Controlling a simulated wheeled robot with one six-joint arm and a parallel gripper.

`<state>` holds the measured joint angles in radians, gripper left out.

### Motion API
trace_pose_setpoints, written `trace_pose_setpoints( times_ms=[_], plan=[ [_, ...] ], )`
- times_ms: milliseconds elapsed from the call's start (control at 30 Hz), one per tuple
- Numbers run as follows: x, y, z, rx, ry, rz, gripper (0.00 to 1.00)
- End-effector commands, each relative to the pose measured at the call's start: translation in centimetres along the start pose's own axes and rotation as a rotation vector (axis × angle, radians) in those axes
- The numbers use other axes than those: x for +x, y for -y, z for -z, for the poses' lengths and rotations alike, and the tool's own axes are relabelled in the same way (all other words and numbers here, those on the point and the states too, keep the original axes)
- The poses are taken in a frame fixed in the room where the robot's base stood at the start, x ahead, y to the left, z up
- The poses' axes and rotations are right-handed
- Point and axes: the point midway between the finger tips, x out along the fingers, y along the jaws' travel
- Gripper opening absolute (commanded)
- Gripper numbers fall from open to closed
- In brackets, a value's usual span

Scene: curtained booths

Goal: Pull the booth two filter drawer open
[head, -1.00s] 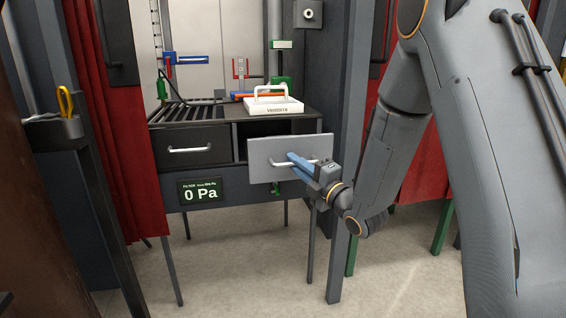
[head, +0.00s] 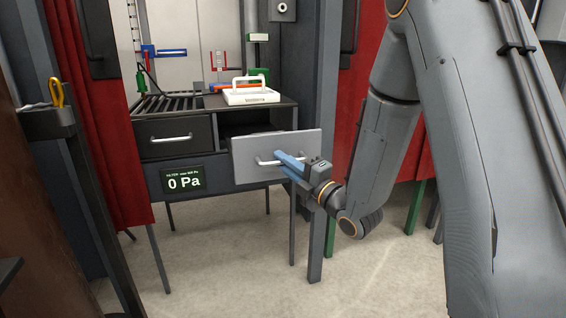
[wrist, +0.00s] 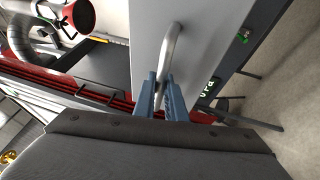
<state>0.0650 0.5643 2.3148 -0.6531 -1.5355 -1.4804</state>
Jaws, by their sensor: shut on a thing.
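The grey drawer front (head: 300,142) is the right-hand drawer of the booth's bench and stands forward of the bench face, partly pulled out. Its metal bar handle (head: 264,162) is between the blue fingers of my gripper (head: 282,157), which is shut on it. In the wrist view the handle (wrist: 170,45) runs down between the two fingertips (wrist: 161,92), with the pale drawer front (wrist: 200,40) behind it. The inside of the drawer is mostly hidden in the head view.
A black drawer (head: 175,137) with its own handle is closed on the left. A display (head: 184,178) below reads 0 Pa. A white block with a handle (head: 251,96) sits on the bench top. Red curtains (head: 100,130) and a dark post (head: 323,200) flank the booth. The floor in front is clear.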

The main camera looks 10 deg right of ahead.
Motion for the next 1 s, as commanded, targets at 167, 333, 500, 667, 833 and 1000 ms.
trace_pose_setpoints(
  times_ms=[167, 333, 500, 667, 833, 1000],
  plan=[
    [0.0, 0.1, -0.1, 0.000, 0.003, 0.002, 0.26],
    [0.0, 0.1, -0.1, 0.000, 0.002, 0.001, 0.29],
    [-0.1, 0.0, -0.1, 0.000, 0.001, 0.001, 0.29],
    [-1.8, 0.1, -0.1, 0.001, 0.004, 0.003, 0.29],
    [-4.7, 0.0, -0.2, 0.001, 0.005, 0.003, 0.29],
    [-6.9, 0.0, -0.2, 0.001, 0.004, 0.002, 0.29]
  ],
)
